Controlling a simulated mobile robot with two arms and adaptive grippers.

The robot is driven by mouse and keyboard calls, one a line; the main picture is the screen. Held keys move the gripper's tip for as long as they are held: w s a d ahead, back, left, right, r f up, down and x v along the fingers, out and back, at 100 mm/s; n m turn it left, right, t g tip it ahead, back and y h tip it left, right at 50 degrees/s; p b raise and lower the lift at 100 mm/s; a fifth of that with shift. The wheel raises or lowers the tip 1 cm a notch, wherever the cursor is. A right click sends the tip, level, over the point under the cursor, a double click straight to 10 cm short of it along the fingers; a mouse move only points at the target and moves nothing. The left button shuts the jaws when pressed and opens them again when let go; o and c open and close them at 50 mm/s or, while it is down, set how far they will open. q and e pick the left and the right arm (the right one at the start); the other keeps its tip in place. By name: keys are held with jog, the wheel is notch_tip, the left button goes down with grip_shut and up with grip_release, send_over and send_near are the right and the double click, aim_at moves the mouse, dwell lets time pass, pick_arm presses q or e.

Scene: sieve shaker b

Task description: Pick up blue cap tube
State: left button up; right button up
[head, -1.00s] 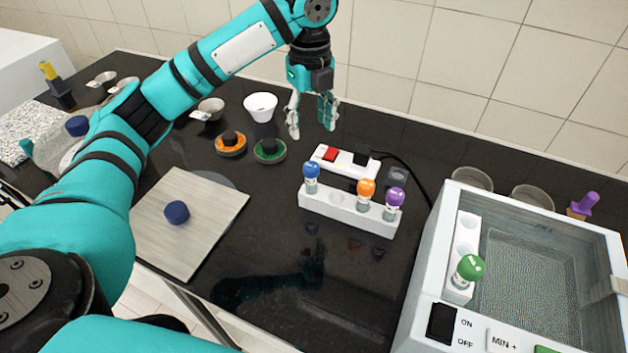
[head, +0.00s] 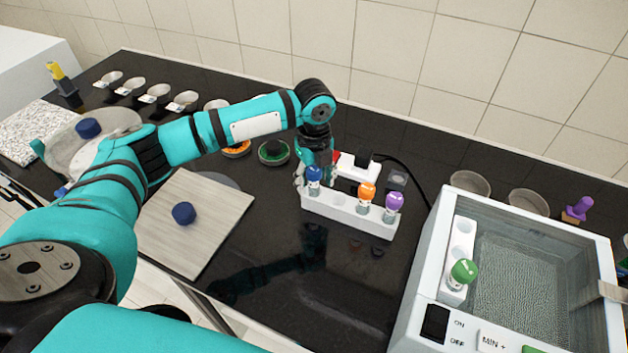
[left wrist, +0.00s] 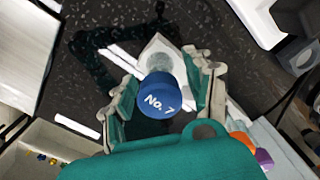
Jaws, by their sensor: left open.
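The blue cap tube (head: 314,178) stands upright in the left end of the white rack (head: 349,217). In the left wrist view the blue cap (left wrist: 159,95), marked "No. 1", lies between the two fingers. My left gripper (head: 316,172) is open around or just above the tube, with a finger on either side of the cap in the left wrist view (left wrist: 160,100). In the head view its fingers are partly hidden behind the tube. My right gripper is not in view.
Orange (head: 366,190) and purple (head: 394,201) cap tubes share the rack. A power strip (head: 352,169) lies just behind it. The water bath (head: 540,285) with a green cap tube (head: 462,272) stands right. The counter in front of the rack is clear.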

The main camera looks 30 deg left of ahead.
pick_arm(q)
jog(key=shift+f, duration=0.6)
grip_shut()
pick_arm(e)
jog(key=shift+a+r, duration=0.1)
pick_arm(q)
jog(key=shift+r, duration=0.1)
